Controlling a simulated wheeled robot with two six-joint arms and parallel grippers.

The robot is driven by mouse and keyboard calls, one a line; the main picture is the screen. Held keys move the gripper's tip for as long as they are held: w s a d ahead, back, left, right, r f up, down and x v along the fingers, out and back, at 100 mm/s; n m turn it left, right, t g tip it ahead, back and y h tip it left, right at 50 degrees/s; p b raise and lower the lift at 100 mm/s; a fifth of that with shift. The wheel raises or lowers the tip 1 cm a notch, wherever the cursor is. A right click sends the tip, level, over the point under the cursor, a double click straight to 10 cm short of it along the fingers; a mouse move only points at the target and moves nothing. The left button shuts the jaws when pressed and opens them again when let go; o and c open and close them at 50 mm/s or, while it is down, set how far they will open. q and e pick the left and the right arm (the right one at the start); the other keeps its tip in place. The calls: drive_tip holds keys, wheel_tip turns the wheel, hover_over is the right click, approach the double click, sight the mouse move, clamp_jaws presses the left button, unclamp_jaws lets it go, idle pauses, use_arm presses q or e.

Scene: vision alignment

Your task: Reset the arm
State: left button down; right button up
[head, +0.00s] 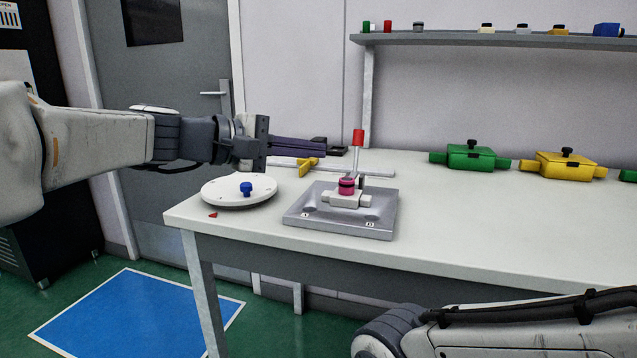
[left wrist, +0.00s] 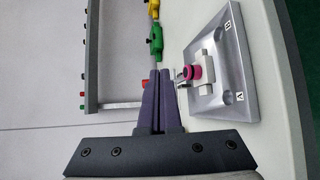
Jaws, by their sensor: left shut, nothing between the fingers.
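My left arm comes in from the left in the head view, held level above the table's left end. Its gripper (head: 296,146) is shut and empty, with its dark fingers together. In the left wrist view the gripper (left wrist: 159,75) also shows with its fingers side by side. It is above and left of a grey metal base plate (head: 300,213), apart from it. The plate bears a white block with a pink ring (head: 346,187) and an upright lever with a red grip (head: 358,138). My right arm shows only in part at the bottom right; its gripper is out of view.
A round white disc (head: 222,192) with a blue knob (head: 246,188) lies at the table's left end. A yellow piece (head: 308,163) lies behind. Green (head: 470,157) and yellow (head: 563,165) valve-like boxes stand at the back right. A shelf (head: 450,39) runs above. The table's front right is clear.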

use_arm(q)
drive_tip(key=s+d+f+m+g+y, duration=0.3)
drive_tip(key=s+f+m+g, duration=0.1)
drive_tip(key=s+f, duration=0.5)
drive_tip(key=s+d+f+m+g+y, duration=0.2)
drive_tip(key=s+f+m+g, duration=0.1)
drive_tip(key=s+f, duration=0.65)
drive_tip(key=s+a+f+m+g+y, duration=0.1)
drive_tip(key=s+a+f+m+y, duration=0.7)
drive_tip(key=s+f, duration=0.45)
wheel_tip(320, 180, up, 30)
drive_tip(key=w+p, duration=0.2)
drive_tip(key=p, duration=2.9)
drive_tip(key=shift+r+m+h+p, duration=0.2)
drive_tip(key=shift+m+h+p, duration=0.1)
drive_tip(key=shift+m+h, duration=0.1)
